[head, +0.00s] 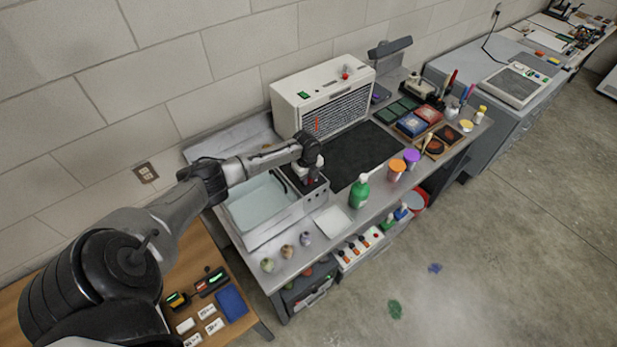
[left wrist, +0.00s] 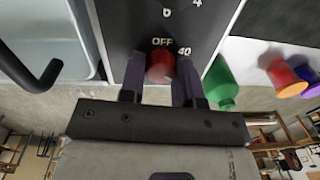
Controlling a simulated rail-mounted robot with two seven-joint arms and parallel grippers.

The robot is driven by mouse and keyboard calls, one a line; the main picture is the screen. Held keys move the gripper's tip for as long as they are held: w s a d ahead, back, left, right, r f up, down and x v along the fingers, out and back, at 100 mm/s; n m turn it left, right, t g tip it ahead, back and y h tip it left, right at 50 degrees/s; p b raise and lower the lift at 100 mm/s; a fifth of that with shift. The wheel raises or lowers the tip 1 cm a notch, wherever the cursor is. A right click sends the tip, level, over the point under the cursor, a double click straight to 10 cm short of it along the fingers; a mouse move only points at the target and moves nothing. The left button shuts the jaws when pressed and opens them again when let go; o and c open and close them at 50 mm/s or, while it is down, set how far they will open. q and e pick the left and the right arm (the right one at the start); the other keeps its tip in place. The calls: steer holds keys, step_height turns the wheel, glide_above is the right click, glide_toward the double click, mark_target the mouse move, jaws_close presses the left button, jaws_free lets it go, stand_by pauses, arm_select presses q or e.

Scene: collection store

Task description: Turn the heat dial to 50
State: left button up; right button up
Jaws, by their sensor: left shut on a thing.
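The red heat dial (left wrist: 160,68) sits on a dark panel (left wrist: 134,25) in the left wrist view, just below the printed word OFF, with 40 to its right. More markings show above, partly cut off. My left gripper (left wrist: 161,80) has its two dark fingers on either side of the dial and is shut on it. In the head view my left gripper (head: 311,177) reaches down to the front of the unit beside the water basin (head: 262,201). The dial's pointer cannot be made out. My right gripper is not in view.
A green bottle (head: 359,191) stands right of my left gripper, with orange (head: 396,168) and purple (head: 411,157) pots beyond it. A white grilled box (head: 325,97) stands behind. A white tile (head: 332,221) and small pots (head: 287,251) lie at the bench's front.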

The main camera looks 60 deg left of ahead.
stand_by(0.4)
arm_select(q)
steer(key=o, duration=0.9)
steer(key=shift+s+r+b, duration=0.2)
steer(key=shift+r+b, duration=0.2)
steer(key=shift+r, duration=3.05)
steer(key=shift+s+r+b, duration=0.2)
steer(key=shift+r+b, duration=0.15)
steer(key=shift+r, duration=3.1)
